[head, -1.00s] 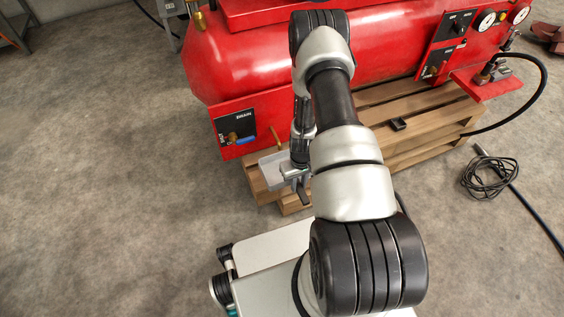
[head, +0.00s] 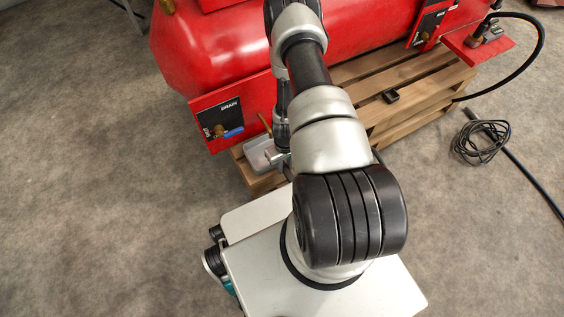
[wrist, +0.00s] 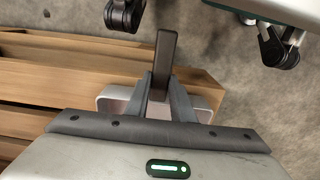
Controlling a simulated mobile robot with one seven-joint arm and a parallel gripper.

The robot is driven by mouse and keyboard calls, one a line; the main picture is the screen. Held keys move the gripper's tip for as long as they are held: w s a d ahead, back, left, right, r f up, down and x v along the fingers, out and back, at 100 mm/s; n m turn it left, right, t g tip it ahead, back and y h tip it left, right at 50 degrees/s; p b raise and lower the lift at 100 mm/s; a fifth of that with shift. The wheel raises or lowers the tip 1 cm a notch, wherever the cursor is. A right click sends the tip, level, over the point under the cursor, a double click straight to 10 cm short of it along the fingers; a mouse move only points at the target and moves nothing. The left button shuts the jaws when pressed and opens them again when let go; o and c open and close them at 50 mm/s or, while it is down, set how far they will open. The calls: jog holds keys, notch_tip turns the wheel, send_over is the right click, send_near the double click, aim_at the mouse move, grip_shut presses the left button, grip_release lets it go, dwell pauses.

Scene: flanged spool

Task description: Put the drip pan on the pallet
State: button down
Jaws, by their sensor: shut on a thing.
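The drip pan (head: 257,157) is a shallow light-grey tray at the front left corner of the wooden pallet (head: 385,73), below the red drain panel. My gripper (head: 279,161) is at the pan's right side in the head view, partly hidden by my arm. In the wrist view my gripper (wrist: 166,103) is shut on the pan's dark handle (wrist: 166,60), and parts of the pan (wrist: 112,102) show on both sides of the fingers. The pallet's boards (wrist: 60,75) lie beneath and beside it. I cannot tell whether the pan touches the boards.
A red compressor tank (head: 230,45) stands on the pallet, with a drain panel (head: 220,119) and brass fitting close above the pan. A coiled cable (head: 480,142) is on the floor at right. The left floor is clear.

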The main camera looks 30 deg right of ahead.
jog(key=shift+w, duration=0.3)
jog(key=shift+s, duration=0.1)
jog(key=c, duration=1.5)
grip_release()
jog(key=shift+f, duration=0.1)
jog(key=shift+c, duration=0.2)
